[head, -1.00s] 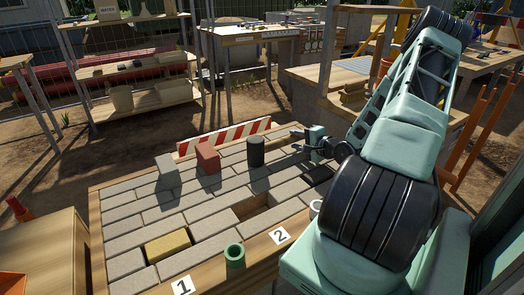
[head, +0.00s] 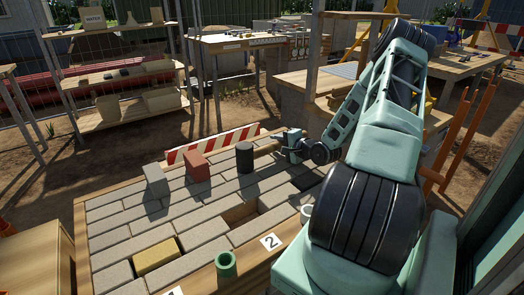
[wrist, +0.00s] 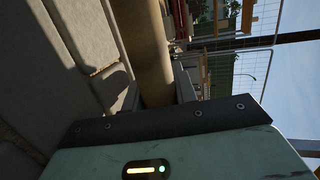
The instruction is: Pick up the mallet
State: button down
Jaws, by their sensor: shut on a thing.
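The mallet has a black cylindrical head (head: 245,159) that stands upright on the paved bench top, or very close to it. Its pale wooden handle (head: 268,147) runs level from the head to the right, into my gripper (head: 283,147). My gripper is shut on the handle near its right end. In the wrist view the handle (wrist: 147,45) runs down between the two fingers of my gripper (wrist: 156,95). The mallet head cannot be made out in the wrist view. I cannot tell whether there is a gap under the head.
A red brick (head: 197,168) and a grey block (head: 157,181) stand left of the mallet. A red-and-white striped board (head: 212,147) stands along the back edge.

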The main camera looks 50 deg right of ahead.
notch_tip(320, 180, up, 10)
jog(key=p, duration=0.2)
dwell(0.3)
